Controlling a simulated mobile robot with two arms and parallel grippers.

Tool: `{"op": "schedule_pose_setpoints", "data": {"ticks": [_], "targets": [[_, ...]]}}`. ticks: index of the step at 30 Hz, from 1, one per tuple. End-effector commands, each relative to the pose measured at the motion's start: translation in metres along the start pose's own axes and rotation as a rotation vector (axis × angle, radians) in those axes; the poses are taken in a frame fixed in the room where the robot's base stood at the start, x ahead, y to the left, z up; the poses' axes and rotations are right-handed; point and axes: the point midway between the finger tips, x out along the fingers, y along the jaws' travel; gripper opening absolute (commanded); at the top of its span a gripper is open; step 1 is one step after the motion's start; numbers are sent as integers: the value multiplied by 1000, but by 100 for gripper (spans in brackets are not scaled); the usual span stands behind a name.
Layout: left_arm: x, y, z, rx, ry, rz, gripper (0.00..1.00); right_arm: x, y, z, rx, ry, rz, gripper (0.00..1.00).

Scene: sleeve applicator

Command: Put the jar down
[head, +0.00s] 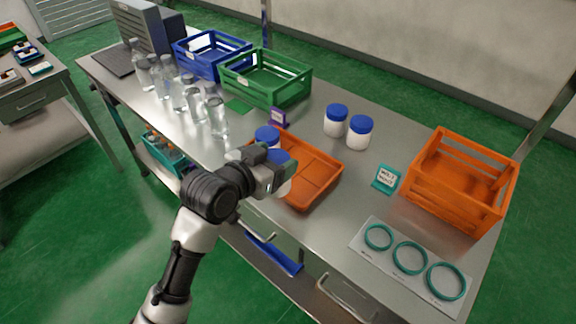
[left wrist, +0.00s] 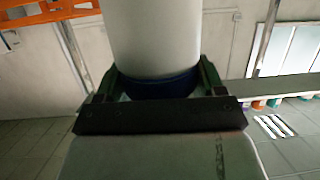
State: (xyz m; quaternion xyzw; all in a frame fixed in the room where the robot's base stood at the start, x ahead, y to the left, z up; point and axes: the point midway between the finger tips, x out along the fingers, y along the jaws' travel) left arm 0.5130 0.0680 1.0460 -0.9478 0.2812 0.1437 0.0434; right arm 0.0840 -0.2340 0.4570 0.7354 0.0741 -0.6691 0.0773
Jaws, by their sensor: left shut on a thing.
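My left gripper (head: 268,171) is shut on a white jar with a blue lid (head: 280,157). The jar is over the near left part of the shallow orange tray (head: 322,182), and the gripper partly hides it. I cannot tell how high it is above the tray. In the left wrist view the jar (left wrist: 156,38) shows large, its blue lid end between the fingers (left wrist: 157,86). Another blue-lidded jar (head: 267,134) is just behind it at the tray's far left. Two more such jars (head: 335,121) (head: 359,133) stand upright on the steel table. My right gripper is not in view.
An orange crate (head: 462,208) stands at the right, behind a white mat with teal rings (head: 410,258). A small teal sign (head: 386,179) is beside the crate. Clear bottles (head: 180,92), a green crate (head: 266,98) and a blue crate (head: 211,70) fill the left. Table is clear between tray and mat.

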Motion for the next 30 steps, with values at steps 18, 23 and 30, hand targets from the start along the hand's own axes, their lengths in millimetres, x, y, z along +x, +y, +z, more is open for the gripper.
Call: {"op": "schedule_pose_setpoints", "data": {"ticks": [18,23,30], "targets": [[114,0,9,11,2,51,39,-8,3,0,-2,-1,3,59],[134,-2,14,14,3,50,39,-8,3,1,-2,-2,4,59],[144,-2,36,11,0,49,39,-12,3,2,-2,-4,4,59]]}}
